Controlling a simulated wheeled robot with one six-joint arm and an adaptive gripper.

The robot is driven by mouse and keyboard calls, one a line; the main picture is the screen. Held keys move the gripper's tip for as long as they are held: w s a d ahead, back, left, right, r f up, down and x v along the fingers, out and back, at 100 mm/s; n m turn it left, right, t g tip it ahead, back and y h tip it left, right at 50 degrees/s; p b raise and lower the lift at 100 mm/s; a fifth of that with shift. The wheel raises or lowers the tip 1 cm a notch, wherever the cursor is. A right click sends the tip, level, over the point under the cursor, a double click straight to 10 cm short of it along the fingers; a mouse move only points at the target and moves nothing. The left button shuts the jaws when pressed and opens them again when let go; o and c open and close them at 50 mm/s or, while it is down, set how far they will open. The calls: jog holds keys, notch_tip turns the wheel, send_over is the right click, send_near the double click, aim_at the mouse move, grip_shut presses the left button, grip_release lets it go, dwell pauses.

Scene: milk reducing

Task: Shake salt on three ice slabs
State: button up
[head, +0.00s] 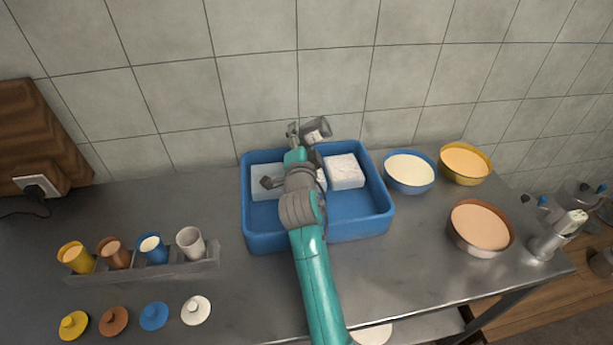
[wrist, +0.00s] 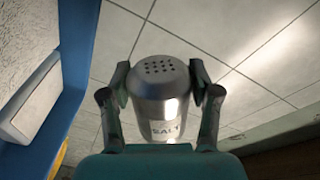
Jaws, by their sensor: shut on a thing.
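My gripper (wrist: 160,72) is shut on a grey metal salt shaker (wrist: 160,98), with one finger on each side. The shaker's holed top and its "SALT" label show in the wrist view. In the head view the shaker (head: 317,129) is tilted over the back edge of the blue tray (head: 361,226). In the tray, a white ice slab (head: 344,171) lies on the right and another slab (head: 261,187) on the left. Part of a middle slab (head: 321,181) shows beside my arm, which hides the rest. No falling salt can be made out.
A rack (head: 180,268) with several cups stands at the left, with coloured lids before it. Blue (head: 409,172), yellow (head: 465,163) and brown (head: 480,228) bowls stand right of the tray. The tiled wall (head: 260,75) is close behind.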

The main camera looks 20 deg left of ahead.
jog(key=s+a, duration=0.4)
jog(key=a, duration=0.2)
jog(key=shift+a, duration=0.35)
dwell(1.2)
jog(key=shift+s, duration=0.1)
dwell(2.2)
jog(key=shift+d, duration=0.15)
jog(key=shift+w+d, duration=0.95)
jog(key=shift+d, duration=0.55)
jog(key=shift+w+d, duration=1)
jog(key=shift+d, duration=0.45)
jog(key=shift+w+d, duration=0.95)
jog(key=shift+d, duration=0.55)
